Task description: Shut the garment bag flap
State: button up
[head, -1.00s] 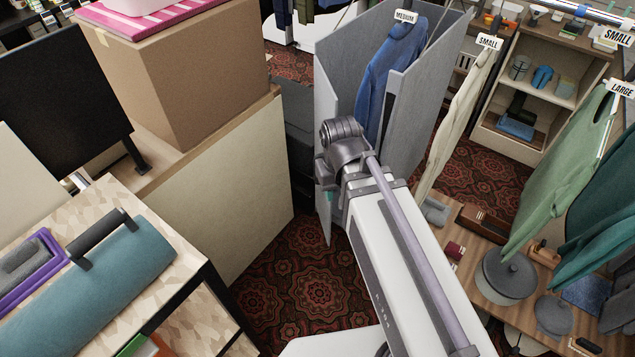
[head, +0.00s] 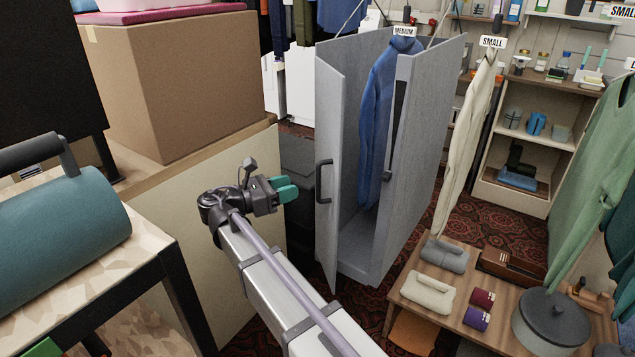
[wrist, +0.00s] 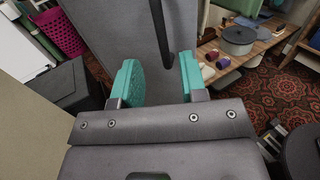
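The grey garment bag (head: 424,150) stands upright like a tall box, with a blue garment (head: 383,115) hanging inside. Its flap (head: 341,120) stands open at the left front, leaving the front gaping. A dark vertical handle (head: 322,181) is on the flap. My gripper (head: 286,188) is left of the flap, its teal fingers pointing toward the handle and apart from it. In the wrist view the teal fingers of my gripper (wrist: 159,80) are spread with nothing between them. The flap (wrist: 125,28) and its handle (wrist: 160,30) show beyond the fingertips.
A cardboard box (head: 180,80) sits on a pale counter at left. A low wooden table (head: 400,292) with a pot (head: 552,318) and rolled cloths is at right front. A cream garment (head: 463,140) hangs right of the bag. A dark bin (head: 299,170) stands behind my gripper.

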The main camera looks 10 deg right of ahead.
send_over(318, 200)
jog(key=shift+w+d, duration=0.15)
jog(key=shift+w, duration=0.2)
jog(key=shift+c, duration=0.5)
grip_shut()
